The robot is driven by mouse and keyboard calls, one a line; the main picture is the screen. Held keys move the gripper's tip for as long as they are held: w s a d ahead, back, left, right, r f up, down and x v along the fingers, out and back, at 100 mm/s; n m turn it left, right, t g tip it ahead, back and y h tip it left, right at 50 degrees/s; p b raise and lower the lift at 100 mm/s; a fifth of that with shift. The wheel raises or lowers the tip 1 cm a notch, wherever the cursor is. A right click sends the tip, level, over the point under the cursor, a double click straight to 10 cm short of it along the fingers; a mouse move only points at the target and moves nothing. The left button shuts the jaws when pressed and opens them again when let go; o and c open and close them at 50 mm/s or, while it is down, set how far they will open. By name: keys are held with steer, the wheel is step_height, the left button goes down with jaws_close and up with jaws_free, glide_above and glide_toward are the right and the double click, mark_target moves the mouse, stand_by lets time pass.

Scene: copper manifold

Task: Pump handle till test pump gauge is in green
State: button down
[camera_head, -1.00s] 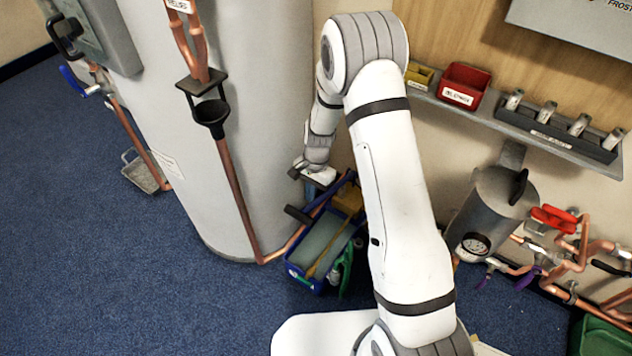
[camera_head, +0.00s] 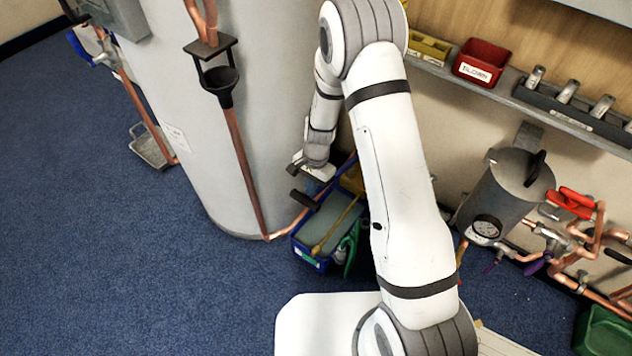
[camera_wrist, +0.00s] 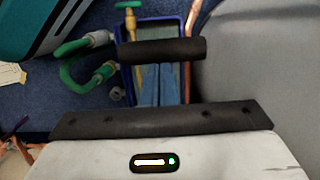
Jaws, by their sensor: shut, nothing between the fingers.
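The test pump, a blue open tray (camera_head: 309,258), stands on the carpet beside the grey cylinder, with a green hose at its right. A black handle grip (camera_head: 304,199) sticks out above its back left side. My gripper (camera_head: 297,166) is shut and empty, a little above and behind the grip in the head view. The tray (camera_wrist: 181,34) shows beneath the grip. I see no gauge on the pump itself.
The grey cylinder (camera_head: 185,110) stands close left of my gripper, with a copper pipe and black funnel (camera_head: 218,82). A grey vessel with a round gauge (camera_head: 487,228) is at the right; its reading is too small. Carpet (camera_head: 110,260) is clear at the left.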

steer(key=s+a+f+b, duration=0.2)
steer(key=f+b, duration=0.6)
steer(key=f, duration=0.8)
steer(key=shift+s+f, duration=0.25)
steer(key=shift+s, duration=0.25)
step_height(320, 180, up, 14)
steer(key=a+p, duration=0.1)
steer(key=p, duration=0.6)
steer(key=shift+s+r+p, duration=0.2)
steer(key=shift+s+p, duration=0.1)
steer(key=shift+s, duration=0.15)
